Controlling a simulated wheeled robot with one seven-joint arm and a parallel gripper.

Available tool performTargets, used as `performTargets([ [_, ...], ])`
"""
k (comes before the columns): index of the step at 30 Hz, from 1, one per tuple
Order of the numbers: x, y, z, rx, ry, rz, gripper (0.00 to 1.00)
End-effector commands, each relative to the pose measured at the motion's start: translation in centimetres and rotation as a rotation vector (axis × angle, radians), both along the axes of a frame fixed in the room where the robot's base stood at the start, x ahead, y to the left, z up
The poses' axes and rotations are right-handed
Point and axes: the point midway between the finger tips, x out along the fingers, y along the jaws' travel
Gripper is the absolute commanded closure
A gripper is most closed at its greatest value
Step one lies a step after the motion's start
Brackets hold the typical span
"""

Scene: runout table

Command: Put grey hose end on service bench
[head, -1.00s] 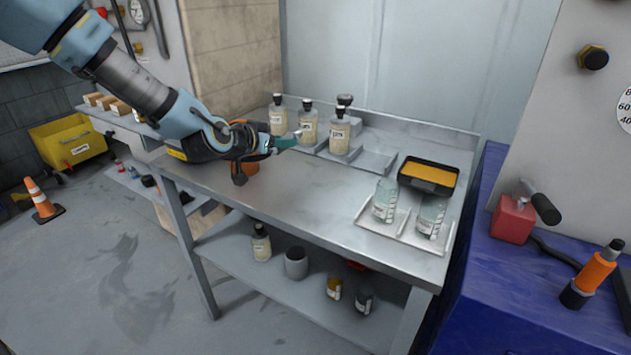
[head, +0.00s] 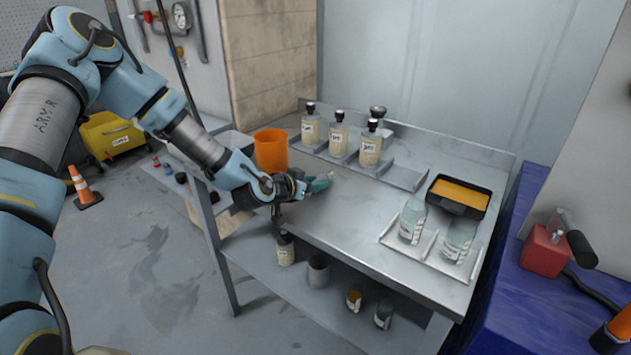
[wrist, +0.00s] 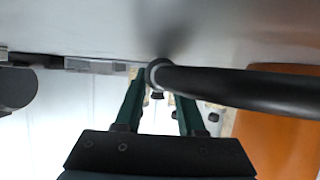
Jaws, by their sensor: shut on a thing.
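My gripper (head: 320,183) is low over the left part of the grey metal service bench (head: 335,215). Its green fingers are shut on the grey hose end (wrist: 157,74), which shows in the wrist view as a round rim between the fingertips. A dark tube (wrist: 240,82) runs from it to the right edge of that view. In the head view the held end is small, with a pale bit at the fingertips. I cannot tell whether it touches the bench top.
An orange bucket (head: 271,150) stands behind my wrist, close to the arm. Several bottles (head: 338,138) stand in a rack along the back. A tray with two clear bottles (head: 412,220) and an orange-filled black tray (head: 459,196) are at the right. The bench middle is clear.

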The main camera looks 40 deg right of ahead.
Motion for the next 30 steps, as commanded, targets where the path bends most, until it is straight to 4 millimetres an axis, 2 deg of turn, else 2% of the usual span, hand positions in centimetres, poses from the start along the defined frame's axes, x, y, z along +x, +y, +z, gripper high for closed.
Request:
performTargets([
  [12, -0.01, -0.05, -0.58, -0.001, -0.002, -0.001, 1.0],
  [13, -0.02, -0.02, -0.55, -0.001, -0.001, 0.0, 0.59],
  [15, -0.02, -0.02, -0.48, -0.001, -0.001, 0.0, 0.51],
  [21, -0.02, -0.01, -0.47, -0.001, -0.001, 0.0, 0.31],
  [30, 0.01, 0.01, -0.11, -0.001, -0.001, 0.0, 0.31],
])
